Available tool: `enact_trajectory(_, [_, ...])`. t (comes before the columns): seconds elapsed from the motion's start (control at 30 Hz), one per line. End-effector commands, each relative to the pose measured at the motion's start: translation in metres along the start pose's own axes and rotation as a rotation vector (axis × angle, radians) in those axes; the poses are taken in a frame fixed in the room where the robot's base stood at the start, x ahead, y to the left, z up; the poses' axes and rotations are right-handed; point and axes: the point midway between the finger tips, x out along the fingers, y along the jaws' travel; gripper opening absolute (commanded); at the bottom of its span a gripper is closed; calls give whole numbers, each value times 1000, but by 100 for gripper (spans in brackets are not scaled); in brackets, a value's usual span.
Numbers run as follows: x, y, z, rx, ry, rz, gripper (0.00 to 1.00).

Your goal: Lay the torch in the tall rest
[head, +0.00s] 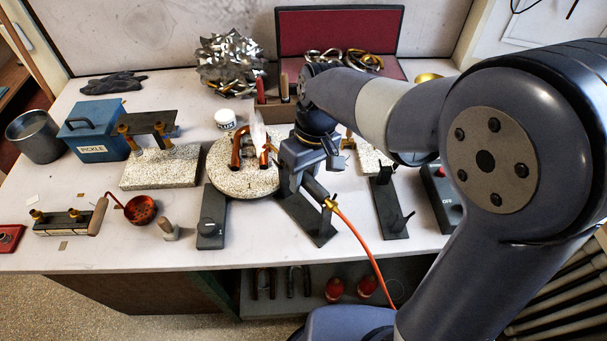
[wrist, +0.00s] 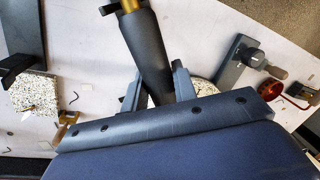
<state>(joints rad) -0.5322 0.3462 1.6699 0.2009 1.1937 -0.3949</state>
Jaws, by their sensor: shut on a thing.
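The torch has a dark handle (head: 315,188), a brass valve (head: 330,204) and an orange hose (head: 358,233) trailing down right. My gripper (wrist: 155,88) is shut on the dark torch handle (wrist: 148,48), which lies between its two fingers in the wrist view. In the head view my wrist hides much of the torch. A dark rest with a long base plate (head: 318,232) stands directly below the torch and seems the tall one. Its upper part is mostly hidden, so I cannot tell whether the torch touches it. A second dark rest (head: 391,215) stands to the right.
A round speckled board (head: 228,183) with bent copper tubing (head: 238,150) and a pale flame-like streak (head: 257,128) lies left of my gripper. A dark plate with a knob (head: 210,222) lies in front of it. A blue pickle box (head: 95,135) stands farther left.

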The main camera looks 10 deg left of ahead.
Motion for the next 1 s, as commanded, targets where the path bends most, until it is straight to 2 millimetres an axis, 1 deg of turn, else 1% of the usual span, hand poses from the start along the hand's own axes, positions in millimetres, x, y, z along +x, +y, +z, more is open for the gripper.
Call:
enact_trajectory(0.43, [1,0,0,0,1,0,4])
enact_trajectory(0.47, [1,0,0,0,1,0,28])
enact_trajectory(0.5, [1,0,0,0,1,0,31])
enact_trajectory(0.77, [1,0,0,0,0,0,52])
enact_trajectory(0.93, [2,0,0,0,-1,0,53])
enact_trajectory(1.0, [2,0,0,0,-1,0,59])
